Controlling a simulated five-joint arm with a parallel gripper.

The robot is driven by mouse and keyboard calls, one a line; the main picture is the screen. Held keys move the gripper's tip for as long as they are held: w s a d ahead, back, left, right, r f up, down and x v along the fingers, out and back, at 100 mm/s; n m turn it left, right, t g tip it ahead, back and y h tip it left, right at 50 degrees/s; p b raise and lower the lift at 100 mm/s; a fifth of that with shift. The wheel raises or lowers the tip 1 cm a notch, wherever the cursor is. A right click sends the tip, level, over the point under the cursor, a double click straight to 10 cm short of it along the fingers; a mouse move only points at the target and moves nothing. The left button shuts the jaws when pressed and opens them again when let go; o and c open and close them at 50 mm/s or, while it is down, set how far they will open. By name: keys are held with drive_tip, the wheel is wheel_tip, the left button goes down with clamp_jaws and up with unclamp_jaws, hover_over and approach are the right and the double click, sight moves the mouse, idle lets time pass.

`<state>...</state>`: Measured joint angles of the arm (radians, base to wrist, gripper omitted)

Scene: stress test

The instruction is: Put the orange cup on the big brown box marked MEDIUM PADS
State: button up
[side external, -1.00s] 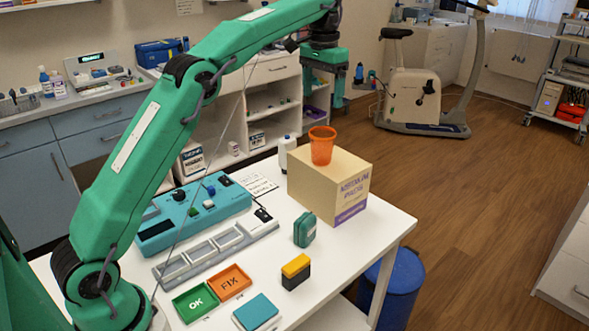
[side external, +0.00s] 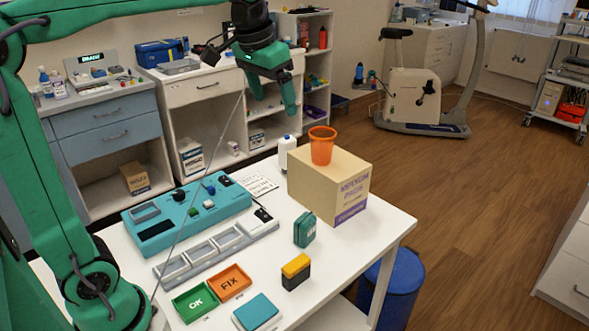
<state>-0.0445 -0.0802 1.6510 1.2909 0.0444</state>
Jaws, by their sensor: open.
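The orange cup (side external: 322,147) stands upright on top of the big brown box (side external: 326,184), near its back edge. The box sits at the far right of the white table, with purple lettering on its right face. My gripper (side external: 272,106) is up to the left of the cup and apart from it, in front of the white shelving in the picture. Its green fingers point down, spread open and empty.
A white bottle (side external: 288,153) stands just behind the box. A teal control panel (side external: 187,213), a grey tray strip (side external: 216,246), a green case (side external: 304,229), a yellow-black block (side external: 296,271), OK tray (side external: 195,303) and FIX tray (side external: 229,281) occupy the table.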

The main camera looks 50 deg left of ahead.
drive_tip(key=s+d+f+t, duration=0.1)
drive_tip(key=s+f, duration=0.5)
drive_tip(key=s, duration=0.2)
drive_tip(key=s+f+t, duration=0.1)
drive_tip(key=s+f, duration=0.4)
drive_tip(key=s, duration=0.4)
drive_tip(key=shift+s+d+f, duration=0.15)
drive_tip(key=shift+d+f, duration=0.25)
